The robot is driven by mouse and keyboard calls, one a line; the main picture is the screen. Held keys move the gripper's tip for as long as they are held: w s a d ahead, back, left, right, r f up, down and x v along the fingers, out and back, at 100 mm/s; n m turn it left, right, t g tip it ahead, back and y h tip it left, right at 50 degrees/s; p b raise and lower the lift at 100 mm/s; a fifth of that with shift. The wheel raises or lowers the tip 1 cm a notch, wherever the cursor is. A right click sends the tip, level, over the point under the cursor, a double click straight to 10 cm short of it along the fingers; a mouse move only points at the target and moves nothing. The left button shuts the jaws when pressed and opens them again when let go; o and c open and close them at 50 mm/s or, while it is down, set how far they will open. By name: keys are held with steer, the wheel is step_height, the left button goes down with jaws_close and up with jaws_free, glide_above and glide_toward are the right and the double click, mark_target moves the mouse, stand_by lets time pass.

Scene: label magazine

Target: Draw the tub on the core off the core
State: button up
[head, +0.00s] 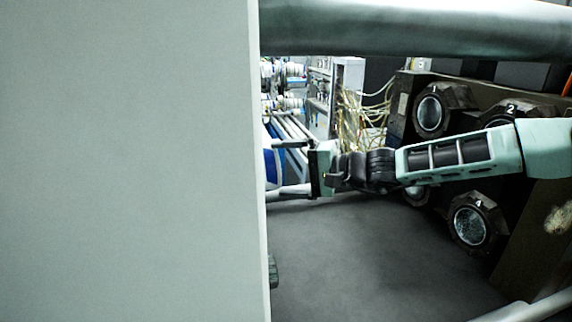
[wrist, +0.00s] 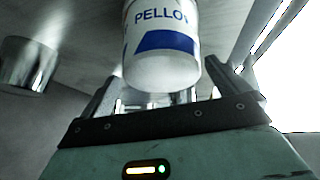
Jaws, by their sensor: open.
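The tub (wrist: 162,68) is white with a blue band and the letters "PELLO". In the wrist view it is at the top middle, between the two fingers of my gripper (wrist: 163,76). The fingers are apart, and I cannot tell whether either touches it. In the head view my gripper (head: 285,168) reaches left, and a blue and white piece of the tub (head: 271,167) shows between its fingers, cut off by a pale panel. The core under the tub is hidden.
A bare metal cylinder (wrist: 27,63) stands left of the tub in the wrist view. The large pale panel (head: 130,160) blocks the left of the head view. A dark block with numbered round ports (head: 470,225) is at the right. Wires (head: 360,120) hang behind my arm.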

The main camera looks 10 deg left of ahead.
steer(key=shift+a, duration=0.2)
steer(key=c, duration=0.6)
steer(key=shift+w+d+r+p, duration=0.1)
steer(key=shift+w+d, duration=0.9)
steer(key=shift+d, duration=1.05)
steer(key=shift+w+d+f+p, duration=0.1)
steer(key=shift+w+d, duration=0.85)
steer(key=shift+d, duration=1.05)
steer(key=shift+w+d+r+p, duration=0.1)
steer(key=shift+w+d, duration=0.9)
steer(key=shift+d, duration=1.05)
steer(key=shift+s+d+b, duration=0.95)
steer(key=shift+s+d, duration=0.2)
steer(key=shift+s, duration=0.5)
steer(key=shift+s+d+b, duration=0.9)
steer(key=shift+s+d, duration=0.3)
steer(key=shift+s, duration=0.45)
steer(key=shift+s+d+b, duration=0.95)
steer(key=shift+s+d, duration=0.2)
steer(key=shift+s, duration=0.5)
